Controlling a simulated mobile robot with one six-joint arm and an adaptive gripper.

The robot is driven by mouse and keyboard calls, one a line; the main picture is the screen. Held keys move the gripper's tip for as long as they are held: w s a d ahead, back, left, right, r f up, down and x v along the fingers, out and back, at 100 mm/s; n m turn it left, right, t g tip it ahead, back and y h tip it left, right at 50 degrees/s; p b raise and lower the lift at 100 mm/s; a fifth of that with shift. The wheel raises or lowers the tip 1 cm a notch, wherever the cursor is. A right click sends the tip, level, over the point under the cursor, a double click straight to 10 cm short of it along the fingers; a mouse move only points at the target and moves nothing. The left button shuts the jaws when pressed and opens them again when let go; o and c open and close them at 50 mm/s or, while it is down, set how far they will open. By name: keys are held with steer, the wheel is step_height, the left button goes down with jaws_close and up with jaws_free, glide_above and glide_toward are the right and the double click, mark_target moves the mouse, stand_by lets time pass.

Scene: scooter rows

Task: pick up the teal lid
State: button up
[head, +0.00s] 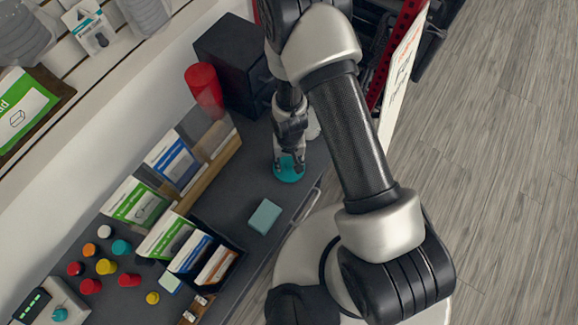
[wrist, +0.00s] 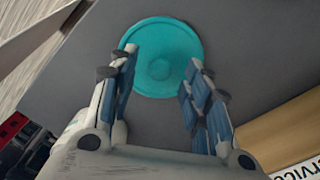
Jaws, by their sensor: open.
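The teal lid (wrist: 160,50) is a round disc with a small raised knob at its centre. It lies flat on the dark grey counter. My gripper (wrist: 162,75) is open over it in the wrist view, one finger on each side of the near half of the lid. The knob sits between the fingertips. In the head view, my gripper (head: 290,160) points down at the lid (head: 288,174), and the fingers cover part of it. I cannot tell whether the fingertips touch the lid.
A red cylinder (head: 204,88) and a black box (head: 238,62) stand behind on the counter (head: 235,195). A teal block (head: 265,216) lies nearer the front. Upright cards (head: 140,203) in holders and several coloured knobs are to the left. Wooden floor lies right.

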steer(key=shift+f+b, duration=0.35)
steer(key=shift+f, duration=0.6)
steer(key=shift+r, duration=0.1)
steer(key=shift+c, duration=0.5)
steer(key=c, duration=0.8)
